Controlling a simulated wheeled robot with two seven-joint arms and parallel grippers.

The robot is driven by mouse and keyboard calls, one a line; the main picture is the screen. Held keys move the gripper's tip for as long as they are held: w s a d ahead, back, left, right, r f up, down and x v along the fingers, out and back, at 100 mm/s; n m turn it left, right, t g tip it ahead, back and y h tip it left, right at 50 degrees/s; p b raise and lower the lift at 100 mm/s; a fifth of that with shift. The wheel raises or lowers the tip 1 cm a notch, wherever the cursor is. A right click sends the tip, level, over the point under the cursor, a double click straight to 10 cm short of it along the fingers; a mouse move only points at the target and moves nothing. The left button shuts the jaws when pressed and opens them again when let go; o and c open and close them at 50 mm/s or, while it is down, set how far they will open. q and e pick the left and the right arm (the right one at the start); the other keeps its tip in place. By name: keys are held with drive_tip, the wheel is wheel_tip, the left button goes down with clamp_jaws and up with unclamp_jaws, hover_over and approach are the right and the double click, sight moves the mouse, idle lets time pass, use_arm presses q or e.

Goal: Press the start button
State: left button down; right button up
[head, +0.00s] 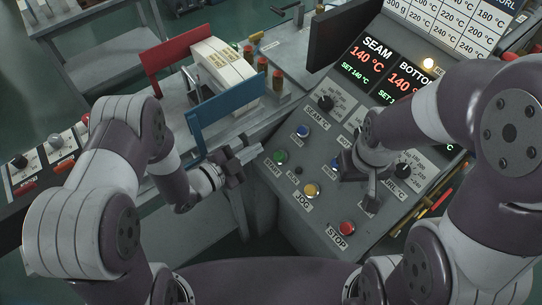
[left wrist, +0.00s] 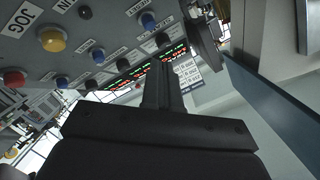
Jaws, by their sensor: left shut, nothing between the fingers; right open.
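The green start button (head: 282,156) sits on the sloped control panel, with a START label (head: 271,168) below it. My left gripper (head: 249,150) is shut and empty, with its tips just left of the start button in the head view; a small gap seems to separate them. In the left wrist view, the shut fingers (left wrist: 164,78) point toward the panel; I cannot make out the green button there.
The yellow JOG button (head: 312,190), red STOP button (head: 347,229) and blue button (head: 303,131) are on the same panel. A blue plate (head: 228,107) and red plate (head: 186,52) stand on the bench left of the panel, near my left arm.

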use_arm(q)
drive_tip(key=shift+s, duration=0.1)
drive_tip(key=b, duration=0.6)
approach(279, 156)
drive_tip(key=w+d+r, duration=0.3)
drive_tip(key=w, duration=0.1)
drive_tip(key=shift+w+d+f+b, duration=0.2)
drive_tip(key=shift+d+f+b, duration=0.45)
drive_tip(key=shift+d+f, duration=0.15)
drive_tip(key=shift+r, duration=0.1)
idle(0.8)
drive_tip(key=shift+w+d+f+b, duration=0.15)
drive_tip(key=shift+w+f+b, duration=0.05)
drive_tip(key=shift+f+b, duration=0.2)
